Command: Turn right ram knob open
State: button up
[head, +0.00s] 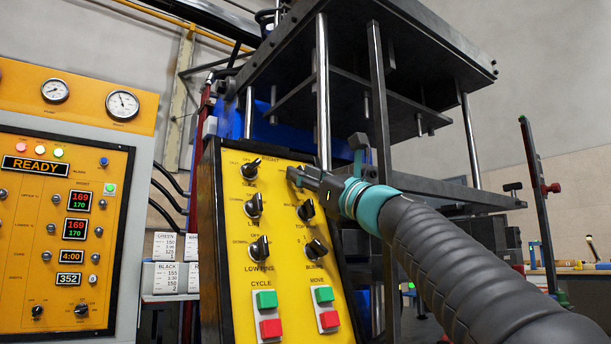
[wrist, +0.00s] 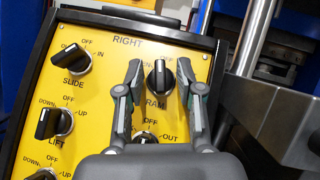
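The yellow control panel (head: 236,295) is marked RIGHT at its top. Its black RAM knob (wrist: 159,80) shows in the wrist view, in the top row, with its white pointer line upward. My gripper (wrist: 159,70) is open, with one finger on each side of this knob and visible gaps to it. In the head view my gripper (head: 298,175) reaches the panel's upper right from the right and hides most of the RAM knob.
The SLIDE knob (wrist: 73,58) and LIFT knob (wrist: 52,122) are to the left. Green and red buttons (head: 268,314) are lower on the panel. The press frame (head: 380,110) with metal columns stands close on the right. An orange READY cabinet (head: 60,240) is at left.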

jog(key=v, duration=1.2)
jog(key=shift+m+h, duration=0.3)
jog(key=shift+h, duration=0.6)
jog(key=x, duration=0.3)
jog(key=r+p+x, duration=0.1)
jog(key=x, duration=0.3)
jog(key=s+r+p+x, duration=0.1)
jog(key=x, duration=0.3)
jog(key=shift+a+r, duration=0.1)
jog(key=shift+r, duration=0.05)
grip_shut()
